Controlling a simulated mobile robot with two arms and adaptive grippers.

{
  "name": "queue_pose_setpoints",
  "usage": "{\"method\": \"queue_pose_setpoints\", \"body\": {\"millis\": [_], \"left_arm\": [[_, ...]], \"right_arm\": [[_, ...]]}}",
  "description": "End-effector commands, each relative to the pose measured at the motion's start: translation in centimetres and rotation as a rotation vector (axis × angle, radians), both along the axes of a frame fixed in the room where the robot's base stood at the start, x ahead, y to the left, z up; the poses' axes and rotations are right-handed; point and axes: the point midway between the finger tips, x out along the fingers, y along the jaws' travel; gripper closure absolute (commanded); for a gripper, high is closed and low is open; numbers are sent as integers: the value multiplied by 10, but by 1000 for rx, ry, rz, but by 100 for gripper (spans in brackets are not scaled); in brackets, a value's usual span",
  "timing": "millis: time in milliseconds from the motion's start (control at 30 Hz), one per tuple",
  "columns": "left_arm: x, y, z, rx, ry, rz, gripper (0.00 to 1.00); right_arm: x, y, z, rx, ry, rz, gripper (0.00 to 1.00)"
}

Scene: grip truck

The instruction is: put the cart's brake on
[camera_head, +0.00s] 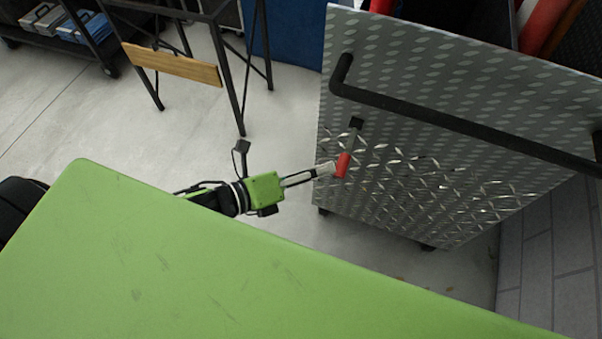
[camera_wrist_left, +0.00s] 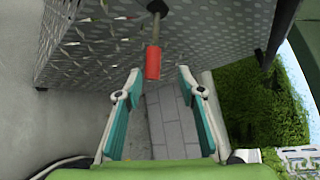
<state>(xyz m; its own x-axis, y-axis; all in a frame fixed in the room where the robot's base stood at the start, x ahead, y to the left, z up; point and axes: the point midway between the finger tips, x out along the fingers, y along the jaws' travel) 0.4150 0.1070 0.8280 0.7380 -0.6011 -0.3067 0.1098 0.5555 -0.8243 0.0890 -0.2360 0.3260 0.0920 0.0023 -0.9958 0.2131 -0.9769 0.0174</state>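The cart (camera_head: 400,150) is a grey diamond-plate body with a black push bar (camera_head: 480,125); its plate also shows in the left wrist view (camera_wrist_left: 210,45). The brake lever's red grip (camera_head: 342,165) hangs at the lower end of a thin rod from a black pivot (camera_head: 356,122), slightly tilted. My left gripper (camera_head: 322,171) is beside the red grip. In the left wrist view, my left gripper's fingers (camera_wrist_left: 159,78) are spread apart, with the red grip (camera_wrist_left: 153,64) in line with the gap at their tips. Contact cannot be told. My right gripper is out of view.
A black-framed stand with a wooden board (camera_head: 172,64) is at the back left. Pale floor (camera_head: 180,120) lies open left of the cart.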

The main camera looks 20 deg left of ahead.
Motion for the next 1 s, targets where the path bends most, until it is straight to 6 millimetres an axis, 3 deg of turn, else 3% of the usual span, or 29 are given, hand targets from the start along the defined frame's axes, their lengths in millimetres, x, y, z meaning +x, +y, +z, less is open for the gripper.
{"method": "queue_pose_setpoints", "body": {"millis": [100, 367, 1000], "left_arm": [[-16, 11, 5, 1, 4, -2, 64], [-30, 24, 12, 1, 1, 0, 64], [-32, 26, 14, -1, 0, -1, 64]], "right_arm": [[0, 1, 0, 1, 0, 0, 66], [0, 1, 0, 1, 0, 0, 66], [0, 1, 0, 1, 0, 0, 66]]}}
